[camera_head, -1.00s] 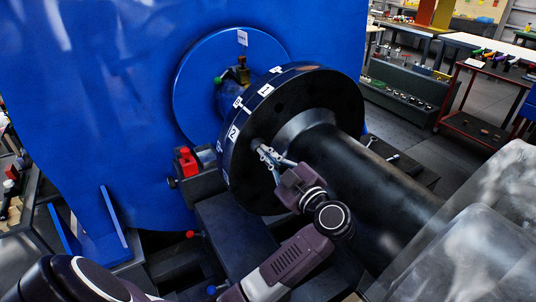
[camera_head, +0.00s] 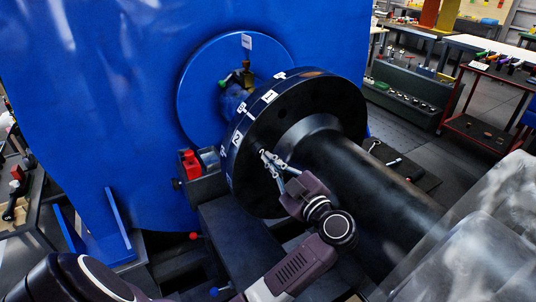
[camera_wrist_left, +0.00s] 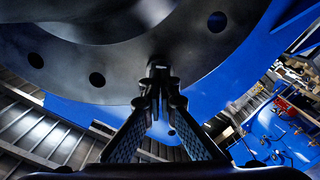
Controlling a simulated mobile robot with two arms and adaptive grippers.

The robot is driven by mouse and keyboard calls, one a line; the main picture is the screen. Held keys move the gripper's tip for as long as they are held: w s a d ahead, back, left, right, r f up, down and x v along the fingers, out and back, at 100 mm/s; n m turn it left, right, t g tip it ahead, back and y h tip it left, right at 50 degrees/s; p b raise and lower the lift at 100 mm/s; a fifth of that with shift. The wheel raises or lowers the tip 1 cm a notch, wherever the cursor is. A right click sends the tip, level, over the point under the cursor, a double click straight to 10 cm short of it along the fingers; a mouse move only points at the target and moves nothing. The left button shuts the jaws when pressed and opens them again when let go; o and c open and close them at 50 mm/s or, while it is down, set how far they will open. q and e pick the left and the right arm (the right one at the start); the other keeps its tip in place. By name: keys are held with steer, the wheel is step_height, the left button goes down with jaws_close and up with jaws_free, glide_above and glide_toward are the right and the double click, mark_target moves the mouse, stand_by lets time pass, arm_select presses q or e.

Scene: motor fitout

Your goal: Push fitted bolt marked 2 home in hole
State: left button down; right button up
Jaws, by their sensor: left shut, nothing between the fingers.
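The black flange (camera_head: 318,95) on a thick dark shaft (camera_head: 345,165) carries white labels on its rim, among them label 2 (camera_head: 239,136) and label 1 (camera_head: 269,97). My left gripper (camera_head: 267,158) has its fingertips together at the flange's face, close to label 2. In the left wrist view its fingers (camera_wrist_left: 160,78) meet in front of the flange's dark face (camera_wrist_left: 110,60), with nothing visible between them. The fingertips cover the spot there, so I cannot make out the bolt or how deep it sits. Whether the tips touch is unclear. My right gripper is not visible.
A big blue housing (camera_head: 100,110) with a round blue flange (camera_head: 190,90) stands behind. A red block (camera_head: 190,162) sits on a dark support at the left. In the left wrist view several open holes, such as this one (camera_wrist_left: 97,79), line the flange. Workbenches stand far right.

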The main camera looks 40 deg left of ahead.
arm_select(q)
steer(key=v, duration=0.8)
steer(key=shift+d, duration=0.2)
